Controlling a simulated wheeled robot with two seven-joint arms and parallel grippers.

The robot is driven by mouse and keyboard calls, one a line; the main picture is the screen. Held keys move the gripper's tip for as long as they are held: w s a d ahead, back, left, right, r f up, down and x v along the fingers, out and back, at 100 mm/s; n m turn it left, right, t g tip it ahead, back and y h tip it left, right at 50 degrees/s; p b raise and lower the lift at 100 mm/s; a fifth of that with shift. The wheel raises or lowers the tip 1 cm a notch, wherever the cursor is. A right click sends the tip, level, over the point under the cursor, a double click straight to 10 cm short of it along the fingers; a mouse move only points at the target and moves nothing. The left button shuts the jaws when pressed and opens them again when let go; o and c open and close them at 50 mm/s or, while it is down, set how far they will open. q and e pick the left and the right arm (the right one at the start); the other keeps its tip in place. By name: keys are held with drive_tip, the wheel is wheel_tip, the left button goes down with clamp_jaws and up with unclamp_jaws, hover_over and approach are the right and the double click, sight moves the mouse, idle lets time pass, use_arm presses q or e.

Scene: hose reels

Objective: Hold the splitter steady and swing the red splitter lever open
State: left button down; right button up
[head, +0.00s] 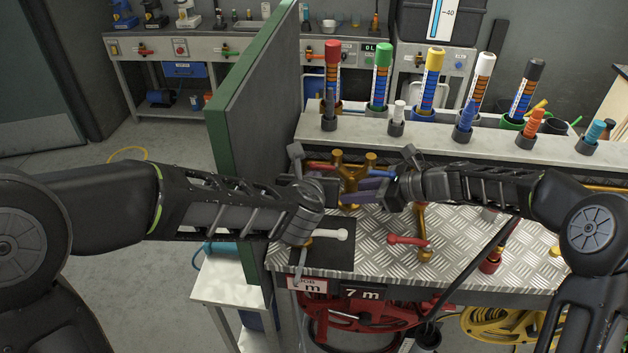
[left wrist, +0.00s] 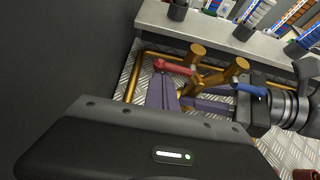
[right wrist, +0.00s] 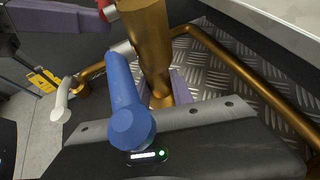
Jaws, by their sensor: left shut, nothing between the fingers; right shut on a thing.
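The brass Y-shaped splitter (head: 352,165) stands upright on the tread-plate bench top. Its red lever (head: 320,166) points left and its blue lever (head: 381,173) points right. My right gripper (head: 356,194) is shut on the splitter's lower body; the right wrist view shows the brass post (right wrist: 152,45) above its fingers, with the blue lever (right wrist: 126,95) in front. My left gripper (left wrist: 164,84) is shut and empty beside the red lever (left wrist: 174,67), just below it in the left wrist view. I cannot tell whether they touch. In the head view its fingertips are largely hidden.
A green-edged partition (head: 225,150) stands close to my left arm. A shelf (head: 430,137) with colored tubes lies behind the splitter. Another red-handled valve (head: 408,241) and a white-handled lever (head: 330,234) are on the bench nearer me. A red hose reel (head: 350,325) is below.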

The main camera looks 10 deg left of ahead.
sight(319, 166)
use_arm(q)
drive_tip(key=shift+r+m+y, duration=0.35)
drive_tip(key=shift+m+y, duration=0.15)
idle(0.7)
drive_tip(key=m+y, duration=0.1)
drive_tip(key=r+m+y, duration=0.2)
drive_tip(key=shift+d+r+m+t+y, duration=0.1)
drive_tip(key=shift+d+m+t+y, duration=0.2)
drive_tip(key=shift+d+r, duration=0.2)
drive_tip(key=shift+r, duration=0.2)
drive_tip(key=shift+d+r, duration=0.45)
drive_tip(key=shift+d, duration=0.25)
drive_tip(key=shift+r, duration=0.85)
drive_tip(key=shift+a, duration=0.1)
